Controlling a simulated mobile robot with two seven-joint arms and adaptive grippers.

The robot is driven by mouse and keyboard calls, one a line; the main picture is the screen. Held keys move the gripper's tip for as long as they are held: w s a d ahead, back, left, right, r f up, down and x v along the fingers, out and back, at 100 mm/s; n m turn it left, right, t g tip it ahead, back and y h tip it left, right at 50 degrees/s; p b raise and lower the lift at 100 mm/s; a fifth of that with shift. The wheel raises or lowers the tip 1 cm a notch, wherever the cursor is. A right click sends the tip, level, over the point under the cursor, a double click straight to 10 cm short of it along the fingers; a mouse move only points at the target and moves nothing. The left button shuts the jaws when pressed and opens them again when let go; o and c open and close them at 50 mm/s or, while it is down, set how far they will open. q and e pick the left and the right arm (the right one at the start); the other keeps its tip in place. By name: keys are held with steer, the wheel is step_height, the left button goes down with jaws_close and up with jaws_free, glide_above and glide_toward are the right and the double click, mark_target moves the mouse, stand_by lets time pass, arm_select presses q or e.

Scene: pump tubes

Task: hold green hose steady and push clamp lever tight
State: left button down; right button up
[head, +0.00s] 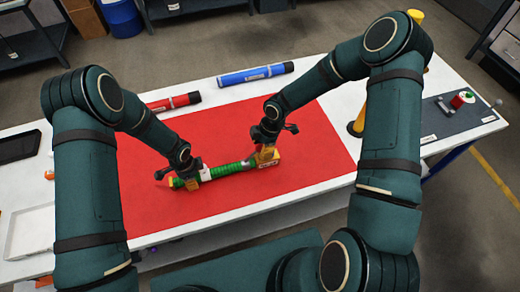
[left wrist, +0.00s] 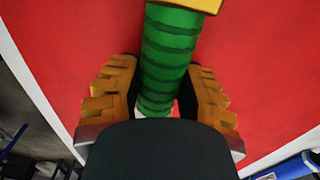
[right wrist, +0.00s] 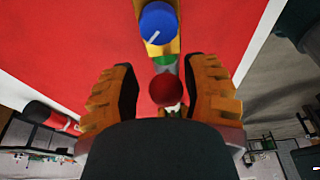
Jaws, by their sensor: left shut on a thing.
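The green hose (head: 230,168) lies on the red mat (head: 300,190) and runs into a yellow pump block (head: 268,160) at its right end. My left gripper (head: 190,178) is shut on the hose near its left end; in the left wrist view the ribbed hose (left wrist: 168,60) runs between both fingers. My right gripper (head: 266,140) is over the yellow block. In the right wrist view its fingers stand apart, with a red ball knob (right wrist: 164,90), apparently the lever's end, between them and gaps on both sides. A blue dial (right wrist: 158,22) sits beyond. The clamp itself is mostly hidden.
A red tube (head: 172,102) and a blue tube (head: 256,74) lie along the far side of the white table. A grey pad (head: 440,120) with a red-and-green part is at right. A black tablet (head: 18,147) and white tray (head: 28,235) are at left.

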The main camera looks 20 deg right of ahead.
steer(key=o, duration=0.4)
steer(key=shift+f, duration=0.1)
steer(key=shift+s+a, duration=0.1)
steer(key=shift+a, duration=0.05)
steer(key=shift+v, duration=3.35)
